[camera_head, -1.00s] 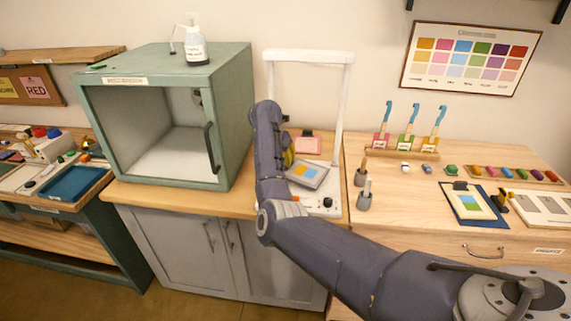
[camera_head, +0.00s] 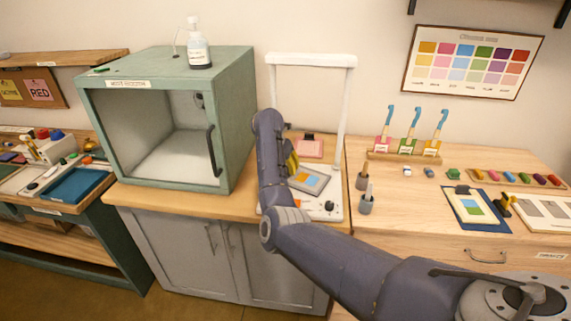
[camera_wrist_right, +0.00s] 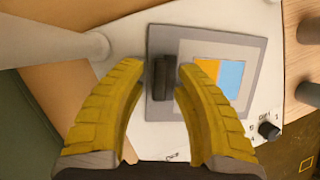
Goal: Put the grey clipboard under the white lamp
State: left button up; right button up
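The grey clipboard (camera_head: 322,190) lies on the white base of the white lamp (camera_head: 312,60), below its top bar. It carries a sheet with an orange and blue patch. In the right wrist view the grey clipboard (camera_wrist_right: 207,112) has its black clip between the yellow fingertips of my right gripper (camera_wrist_right: 155,72). The fingers look parted, with a gap to the clip on the left side. In the head view my right gripper (camera_head: 292,165) is over the clipboard's left end, partly hidden by my arm. My left gripper is not in view.
A green cabinet (camera_head: 232,110) stands close on the left. A pink clipboard (camera_head: 309,147) lies behind the grey one. Two grey pots (camera_head: 366,204) stand right of the lamp base. Another clipboard (camera_head: 466,200) on a blue mat lies further right. A lamp post rises close to the gripper.

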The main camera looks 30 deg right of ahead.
jog(key=v, duration=1.2)
jog(key=shift+r, duration=0.15)
